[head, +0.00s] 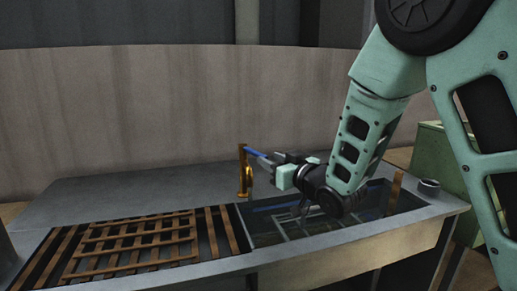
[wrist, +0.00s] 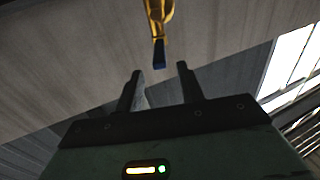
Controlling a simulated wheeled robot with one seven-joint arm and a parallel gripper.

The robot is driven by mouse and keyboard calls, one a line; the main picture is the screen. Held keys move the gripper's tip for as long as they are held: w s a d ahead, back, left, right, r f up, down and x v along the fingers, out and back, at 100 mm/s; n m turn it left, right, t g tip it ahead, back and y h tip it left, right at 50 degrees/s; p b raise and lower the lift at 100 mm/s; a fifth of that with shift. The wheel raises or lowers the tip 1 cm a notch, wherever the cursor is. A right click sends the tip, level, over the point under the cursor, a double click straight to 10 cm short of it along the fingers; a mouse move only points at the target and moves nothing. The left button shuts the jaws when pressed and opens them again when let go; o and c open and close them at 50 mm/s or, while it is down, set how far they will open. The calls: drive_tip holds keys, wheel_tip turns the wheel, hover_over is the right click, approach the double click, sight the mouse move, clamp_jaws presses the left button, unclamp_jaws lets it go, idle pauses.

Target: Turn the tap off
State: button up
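The brass-coloured tap (head: 243,178) stands at the back edge of the sink counter in the head view. A blue lever (head: 257,153) reaches from its top towards my gripper (head: 273,160). In the wrist view, the golden tap (wrist: 157,18) comes down from the top edge, and its dark blue end (wrist: 159,55) lies just ahead of the gap between the fingertips. My gripper (wrist: 158,74) is open, with its two fingers apart and nothing visible between them. Whether a finger touches the lever cannot be told.
A slatted wooden rack (head: 137,242) lies left of the sink. The open basin (head: 290,232) is below my arm, with a metal rack inside. A grey wall (head: 120,110) curves behind the counter (head: 120,183). A green cabinet (head: 440,153) stands at right.

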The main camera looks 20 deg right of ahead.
sight(258, 153)
drive_tip(key=x, duration=0.6)
drive_tip(key=shift+w+a, duration=0.1)
drive_tip(key=shift+w, duration=0.2)
clamp_jaws()
